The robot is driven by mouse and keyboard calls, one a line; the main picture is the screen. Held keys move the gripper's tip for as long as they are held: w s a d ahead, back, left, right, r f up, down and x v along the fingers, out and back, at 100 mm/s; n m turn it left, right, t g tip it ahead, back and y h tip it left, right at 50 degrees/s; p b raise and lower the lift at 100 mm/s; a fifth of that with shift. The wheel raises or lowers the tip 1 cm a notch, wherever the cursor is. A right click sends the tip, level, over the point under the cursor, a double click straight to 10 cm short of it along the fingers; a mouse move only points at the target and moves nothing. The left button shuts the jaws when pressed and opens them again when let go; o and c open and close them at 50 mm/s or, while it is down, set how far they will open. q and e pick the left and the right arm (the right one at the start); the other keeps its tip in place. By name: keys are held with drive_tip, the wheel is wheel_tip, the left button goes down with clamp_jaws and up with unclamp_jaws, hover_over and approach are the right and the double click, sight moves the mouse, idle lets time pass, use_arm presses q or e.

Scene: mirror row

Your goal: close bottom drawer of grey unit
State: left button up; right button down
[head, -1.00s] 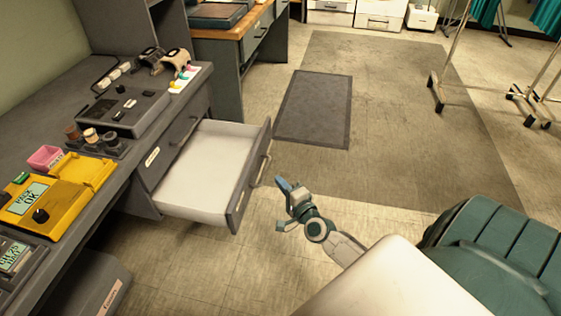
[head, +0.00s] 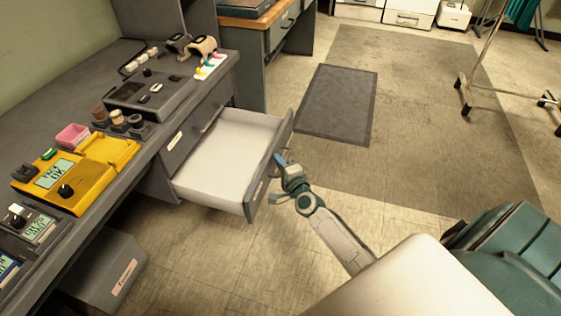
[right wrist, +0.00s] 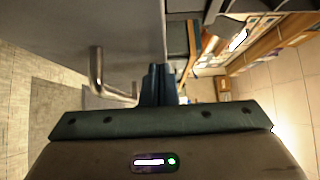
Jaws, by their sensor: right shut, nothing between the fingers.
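The grey unit (head: 160,180) stands at the left under a grey worktop. Its lower drawer (head: 225,150) is pulled out, pale inside and empty. The drawer above it (head: 198,125) is shut. My right gripper (head: 281,160) is shut and empty, at the outer side of the open drawer's front, close to its handle; I cannot tell if it touches. In the right wrist view, the shut fingers (right wrist: 158,84) are beside a grey front panel (right wrist: 90,30) with a metal bar handle (right wrist: 105,85). My left gripper is not in view.
The worktop holds a yellow device (head: 70,180), a pink box (head: 73,136) and a grey control box (head: 150,98). A grey bin (head: 105,275) stands below. A dark mat (head: 338,105) lies on open floor. A wheeled rack (head: 480,60) stands at the right.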

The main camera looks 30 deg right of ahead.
drive_tip(key=w+a+b, duration=0.1)
drive_tip(key=w+a, duration=0.4)
drive_tip(key=w, duration=0.1)
drive_tip(key=w+a+b, duration=0.1)
drive_tip(key=w+a, duration=0.4)
drive_tip(key=w, duration=0.1)
drive_tip(key=w+a+b, duration=0.1)
drive_tip(key=w+a, duration=0.5)
drive_tip(key=w, duration=0.1)
drive_tip(key=shift+b, duration=0.35)
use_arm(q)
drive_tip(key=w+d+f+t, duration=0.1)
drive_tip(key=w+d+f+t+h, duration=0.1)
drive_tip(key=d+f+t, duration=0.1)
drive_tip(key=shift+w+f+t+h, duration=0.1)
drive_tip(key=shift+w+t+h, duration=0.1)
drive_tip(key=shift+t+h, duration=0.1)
use_arm(e)
drive_tip(key=shift+w+a+r, duration=0.2)
drive_tip(key=shift+a+r, duration=0.05)
drive_tip(key=shift+a, duration=0.05)
drive_tip(key=shift+r, duration=0.1)
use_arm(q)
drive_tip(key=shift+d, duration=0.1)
